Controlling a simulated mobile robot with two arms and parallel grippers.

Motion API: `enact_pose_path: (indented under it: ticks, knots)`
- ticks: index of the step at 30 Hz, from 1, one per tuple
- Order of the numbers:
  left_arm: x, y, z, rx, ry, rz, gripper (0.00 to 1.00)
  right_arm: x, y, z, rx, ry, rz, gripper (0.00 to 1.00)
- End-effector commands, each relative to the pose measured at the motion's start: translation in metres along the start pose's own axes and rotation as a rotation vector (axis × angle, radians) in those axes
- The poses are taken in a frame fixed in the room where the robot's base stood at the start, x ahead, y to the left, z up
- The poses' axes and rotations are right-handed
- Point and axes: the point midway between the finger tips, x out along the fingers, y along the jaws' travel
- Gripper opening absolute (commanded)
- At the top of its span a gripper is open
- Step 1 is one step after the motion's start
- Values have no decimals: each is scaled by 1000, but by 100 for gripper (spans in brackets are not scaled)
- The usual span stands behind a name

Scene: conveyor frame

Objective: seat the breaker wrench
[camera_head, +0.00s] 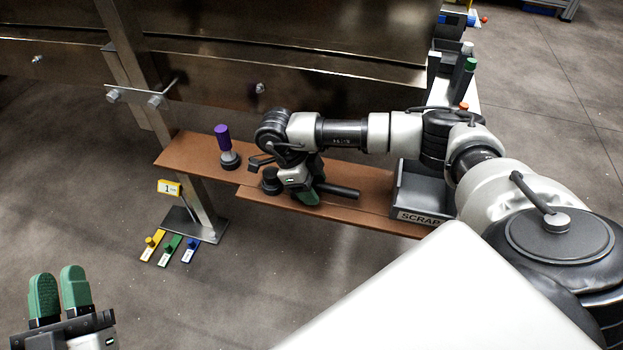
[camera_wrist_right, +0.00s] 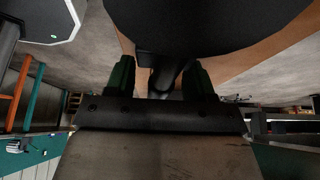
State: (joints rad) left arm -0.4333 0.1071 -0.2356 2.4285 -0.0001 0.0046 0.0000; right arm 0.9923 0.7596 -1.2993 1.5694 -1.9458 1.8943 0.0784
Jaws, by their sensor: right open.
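A dark tool (camera_head: 340,191), which seems to be the breaker wrench, lies on the brown shelf (camera_head: 210,152) with its bar pointing right; much of it is hidden behind my right gripper (camera_head: 307,196). That gripper is open, low over the shelf. In the right wrist view, a dark shaft (camera_wrist_right: 167,76) lies between its spread green fingers, under a large black round part (camera_wrist_right: 205,25). I cannot tell whether the fingers touch the shaft. My left gripper (camera_head: 59,290) is empty at the lower left, its two green fingers slightly apart, far from the shelf.
A purple-topped tool (camera_head: 223,138) stands upright on a dark base at the shelf's left. A grey scrap bin (camera_head: 420,216) stands at its right end. A metal post (camera_head: 160,110) crosses the left end. Yellow, green and blue tags (camera_head: 171,248) lie near the post foot.

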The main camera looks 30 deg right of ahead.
Motion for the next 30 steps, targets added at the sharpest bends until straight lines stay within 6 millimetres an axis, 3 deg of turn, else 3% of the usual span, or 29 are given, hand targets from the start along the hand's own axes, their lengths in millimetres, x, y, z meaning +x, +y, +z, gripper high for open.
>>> enact_pose_path:
  ticks: [5,16,22,30]
  knots:
    - [-1,-3,7,3,-70,-7,27,-13,0,0,0,-3,-1,54]
    - [-20,-11,52,13,-484,-28,27,-86,0,-1,0,-3,-2,54]
    - [-36,-15,69,16,-654,-38,27,-103,0,0,1,-1,-1,54]
    - [-44,-16,76,16,-723,-42,27,-109,0,0,0,-1,0,54]
